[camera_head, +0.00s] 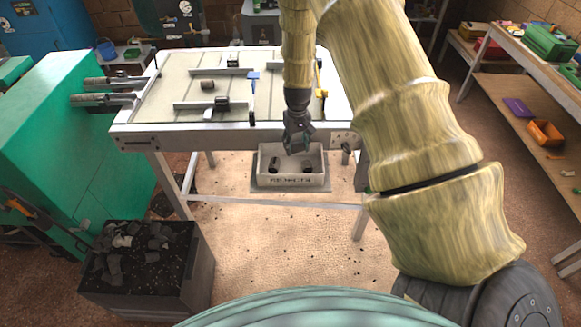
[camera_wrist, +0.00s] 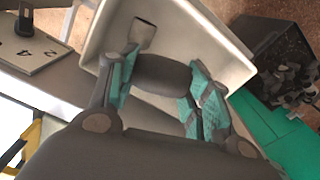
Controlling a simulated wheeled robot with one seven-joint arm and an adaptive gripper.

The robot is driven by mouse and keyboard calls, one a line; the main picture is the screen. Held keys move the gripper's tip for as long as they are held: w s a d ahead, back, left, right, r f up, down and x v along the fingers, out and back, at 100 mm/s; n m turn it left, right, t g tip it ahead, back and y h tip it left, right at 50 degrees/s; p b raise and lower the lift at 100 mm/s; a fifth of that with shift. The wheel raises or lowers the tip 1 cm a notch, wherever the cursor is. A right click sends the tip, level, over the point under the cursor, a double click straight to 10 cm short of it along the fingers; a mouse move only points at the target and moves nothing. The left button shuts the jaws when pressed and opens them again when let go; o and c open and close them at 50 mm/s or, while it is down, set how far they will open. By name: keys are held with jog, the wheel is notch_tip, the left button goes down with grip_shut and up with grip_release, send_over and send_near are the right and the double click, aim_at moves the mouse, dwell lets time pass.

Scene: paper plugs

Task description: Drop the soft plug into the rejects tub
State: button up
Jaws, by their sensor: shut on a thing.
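My gripper (camera_head: 298,147) hangs over the pale rejects tub (camera_head: 290,181), in front of the table edge. In the wrist view, its teal-padded fingers (camera_wrist: 162,72) are shut on a dark, rounded plug (camera_wrist: 165,78). The plug lies crosswise between the pads, with the light tub (camera_wrist: 222,45) beneath it. I cannot tell its softness. In the head view, the held plug is not clearly visible. Two dark plugs (camera_head: 275,164) (camera_head: 306,166) show inside the tub; one plug (camera_wrist: 142,33) shows there in the wrist view. The tub's front label is too small to read surely.
The table (camera_head: 165,98) holds rails and several dark plugs (camera_head: 208,85). A black bin of scraps (camera_head: 190,290) stands at lower left, beside a green machine (camera_head: 45,130). Shelves (camera_head: 515,105) stand at right.

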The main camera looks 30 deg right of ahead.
jog(key=f, duration=0.2)
jog(key=w+f+b, duration=0.1)
jog(key=f, duration=0.1)
jog(key=shift+w+f, duration=0.2)
jog(key=shift+f+b, duration=0.25)
jog(key=shift+b, duration=0.15)
jog(key=shift+s, duration=0.4)
jog(key=shift+w, duration=0.2)
jog(key=o, duration=1)
jog(key=shift+s, duration=0.1)
jog(key=shift+r, duration=0.1)
notch_tip(320, 180, up, 12)
jog(key=shift+f, duration=0.1)
